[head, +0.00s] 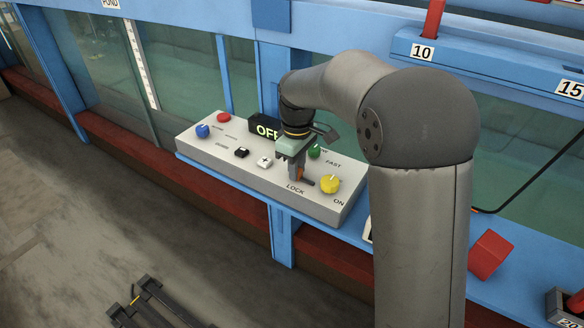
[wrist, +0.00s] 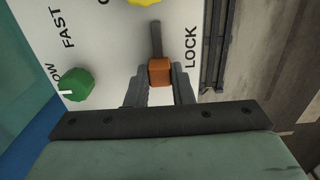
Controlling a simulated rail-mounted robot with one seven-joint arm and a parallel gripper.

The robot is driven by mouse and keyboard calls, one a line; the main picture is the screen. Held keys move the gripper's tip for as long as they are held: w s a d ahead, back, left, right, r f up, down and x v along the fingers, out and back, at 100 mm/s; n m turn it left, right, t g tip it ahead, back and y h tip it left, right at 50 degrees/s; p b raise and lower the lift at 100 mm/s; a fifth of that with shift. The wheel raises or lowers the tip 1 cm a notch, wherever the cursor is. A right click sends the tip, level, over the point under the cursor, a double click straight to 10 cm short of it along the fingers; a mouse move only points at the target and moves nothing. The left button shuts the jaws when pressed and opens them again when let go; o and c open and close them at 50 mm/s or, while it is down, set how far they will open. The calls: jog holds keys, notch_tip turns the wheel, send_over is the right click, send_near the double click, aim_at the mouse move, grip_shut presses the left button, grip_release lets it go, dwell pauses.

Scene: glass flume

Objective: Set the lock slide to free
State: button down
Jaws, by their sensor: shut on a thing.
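The lock slide is a small orange block (wrist: 160,71) in a dark slot (wrist: 156,40) on the control panel (head: 250,184). In the head view its orange side (head: 299,174) shows below my gripper (head: 296,170). My gripper (wrist: 160,78) points down at the panel and is shut on the slide, one finger on each side. The word LOCK (wrist: 191,47) is printed beside the slot. Empty slot shows from the slide toward the yellow knob (wrist: 146,2). The fingers hide the slot's other end, and I see no FREE label.
The yellow knob (head: 330,184) is close to the slot's right end. A green knob (head: 314,152) marked SLOW and FAST is behind my gripper. Blue (head: 203,131) and red (head: 223,117) knobs, two buttons and an OFF display (head: 264,128) lie left. A red block (head: 490,254) is farther right.

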jog(key=c, duration=1.2)
grip_release()
jog(key=shift+w+a+r, duration=0.1)
jog(key=shift+a, duration=0.05)
jog(key=shift+c, duration=0.2)
notch_tip(320, 180, up, 17)
jog(key=shift+r+p, duration=0.2)
jog(key=shift+p, duration=0.2)
jog(key=s+d+f+m, duration=0.3)
jog(key=s+f, duration=0.3)
jog(key=s, duration=0.3)
jog(key=s+d+f+m, duration=0.4)
jog(key=s+f, duration=0.2)
jog(key=s, duration=0.4)
jog(key=s+d+f+m, duration=0.4)
jog(key=s+f, duration=0.2)
jog(key=s, duration=0.3)
jog(key=shift+s+d+f, duration=0.15)
jog(key=shift+s+f, duration=0.15)
jog(key=shift+s, duration=0.05)
